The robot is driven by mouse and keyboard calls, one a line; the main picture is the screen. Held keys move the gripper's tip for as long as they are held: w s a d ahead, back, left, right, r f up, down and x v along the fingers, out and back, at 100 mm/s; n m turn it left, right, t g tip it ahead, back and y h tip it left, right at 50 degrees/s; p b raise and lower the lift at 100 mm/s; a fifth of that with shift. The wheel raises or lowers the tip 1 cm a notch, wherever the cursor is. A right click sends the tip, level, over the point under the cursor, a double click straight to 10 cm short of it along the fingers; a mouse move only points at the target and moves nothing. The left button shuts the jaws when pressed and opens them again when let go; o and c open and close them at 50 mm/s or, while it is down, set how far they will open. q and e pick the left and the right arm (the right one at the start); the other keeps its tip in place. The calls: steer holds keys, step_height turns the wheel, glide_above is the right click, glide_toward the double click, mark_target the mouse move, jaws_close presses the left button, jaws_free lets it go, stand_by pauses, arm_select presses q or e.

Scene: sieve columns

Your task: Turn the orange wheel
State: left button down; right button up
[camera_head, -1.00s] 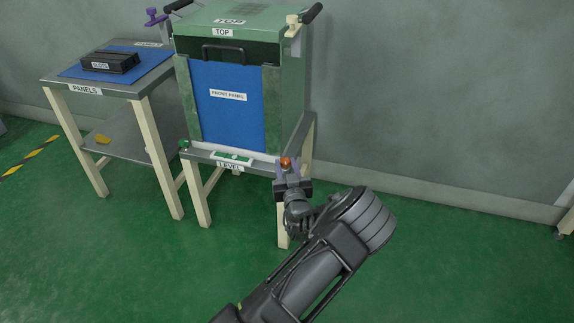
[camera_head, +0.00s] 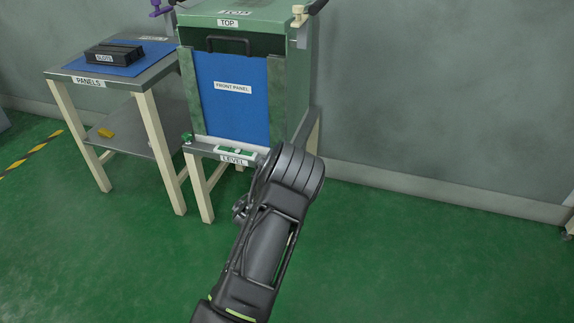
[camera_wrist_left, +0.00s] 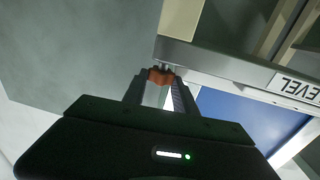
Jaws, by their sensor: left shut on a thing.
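The orange wheel (camera_wrist_left: 160,76) sits at the front edge of the cabinet's stand, beside the LEVEL label, in the left wrist view. My left gripper (camera_wrist_left: 158,86) is shut on it, one finger on each side. In the head view my left arm's thick dark wrist hides both the wheel and the gripper. The level plate (camera_head: 236,151) with its green and white face shows on the stand's front ledge, left of my wrist. My right gripper is in neither view.
A green knob (camera_head: 187,138) is at the ledge's left corner. The green cabinet (camera_head: 303,90) with its blue front panel (camera_head: 232,110) stands above. A panels table (camera_head: 150,85) stands left, holding a black slotted block (camera_head: 113,53).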

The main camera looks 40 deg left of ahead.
arm_select(q)
steer(key=c, duration=1)
jaws_free()
steer(key=shift+o, duration=0.2)
steer(key=b+v, duration=0.4)
steer(key=v, duration=0.3)
steer(key=shift+s+b, duration=0.35)
steer(key=shift+b, duration=0.05)
steer(key=shift+d, duration=0.1)
